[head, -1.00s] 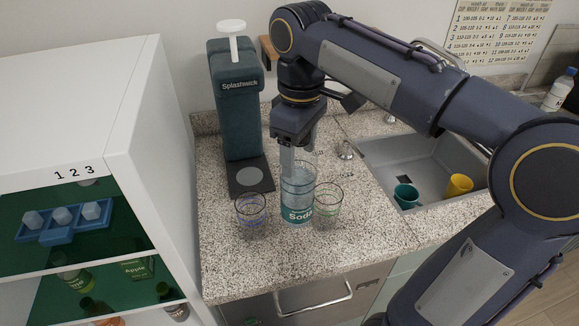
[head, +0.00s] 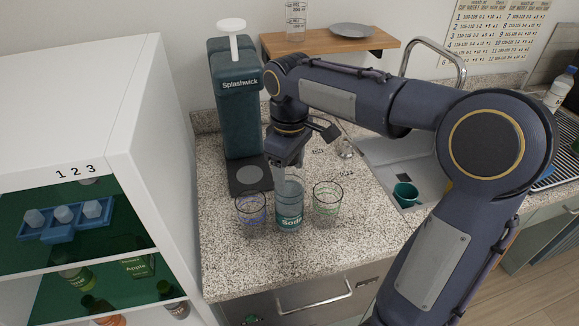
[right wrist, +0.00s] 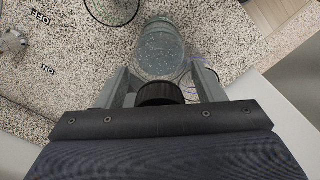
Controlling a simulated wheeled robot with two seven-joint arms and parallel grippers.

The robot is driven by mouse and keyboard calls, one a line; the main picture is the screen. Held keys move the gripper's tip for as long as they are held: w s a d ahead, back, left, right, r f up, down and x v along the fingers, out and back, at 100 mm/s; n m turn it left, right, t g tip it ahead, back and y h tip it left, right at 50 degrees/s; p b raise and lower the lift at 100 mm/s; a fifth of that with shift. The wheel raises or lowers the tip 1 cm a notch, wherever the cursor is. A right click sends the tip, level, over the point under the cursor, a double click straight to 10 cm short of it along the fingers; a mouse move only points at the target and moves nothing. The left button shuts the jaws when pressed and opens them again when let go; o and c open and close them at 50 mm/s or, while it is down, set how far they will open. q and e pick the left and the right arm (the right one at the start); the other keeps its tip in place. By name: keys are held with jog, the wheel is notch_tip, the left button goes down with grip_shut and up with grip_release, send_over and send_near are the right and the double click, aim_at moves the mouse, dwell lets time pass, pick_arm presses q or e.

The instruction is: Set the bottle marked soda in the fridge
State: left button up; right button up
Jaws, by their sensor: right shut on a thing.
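The clear bottle marked Soda (head: 290,207), with a teal label, is upright over the counter between two glasses. My right gripper (head: 287,172) is shut on its top from above. In the right wrist view, the bottle (right wrist: 160,50) has its dark cap between the fingers (right wrist: 160,85). I cannot tell whether its base clears the counter. A white shelved cabinet (head: 118,130), apparently the fridge, stands at the left. It has a green inside, a blue tray with pale blocks on the upper shelf, and bottles below. My left gripper is not in view.
A blue-rimmed glass (head: 250,209) and a green-rimmed glass (head: 328,198) stand close on either side of the bottle. The Splashwick dispenser (head: 236,110) is behind. A sink with a teal cup (head: 405,194) is at right. The front counter is clear.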

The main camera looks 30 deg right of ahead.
jog(key=o, duration=1.7)
jog(key=shift+f, duration=0.15)
